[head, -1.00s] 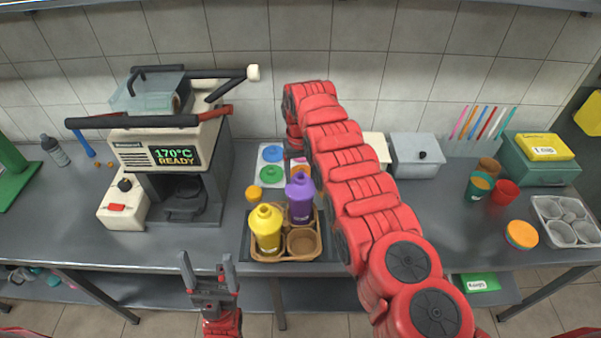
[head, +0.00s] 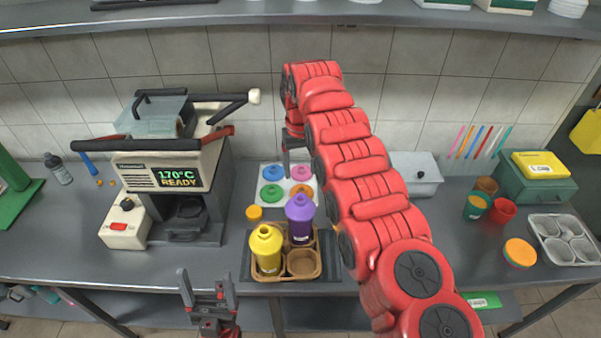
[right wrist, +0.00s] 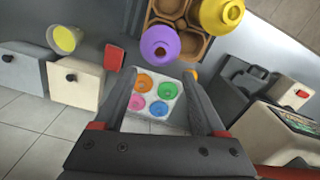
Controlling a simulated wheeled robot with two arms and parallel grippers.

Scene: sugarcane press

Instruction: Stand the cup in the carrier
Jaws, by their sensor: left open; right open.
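The brown carrier (head: 268,277) stands on a dark mat near the counter's front edge. A yellow cup (head: 265,250) with a lid stands upright in its front-left compartment. A purple cup (head: 300,222) with a lid stands upright in the back-right one. The front-right compartment looks empty; the back-left is mostly hidden. In the right wrist view the purple cup (right wrist: 160,42) lies beyond my open fingers, apart from them. My right gripper (right wrist: 158,70) is open and empty, above the lid tray behind the carrier. My left gripper (head: 206,278) is open and empty, front-left of the carrier.
A white tray (right wrist: 178,92) holds blue, pink, green and orange lids. The press (head: 175,165) stands left. Grey canister boxes (head: 415,172), coloured cups (head: 475,205), a green box (head: 535,185) and a muffin tin (head: 565,240) are right. My right arm crosses the counter's middle.

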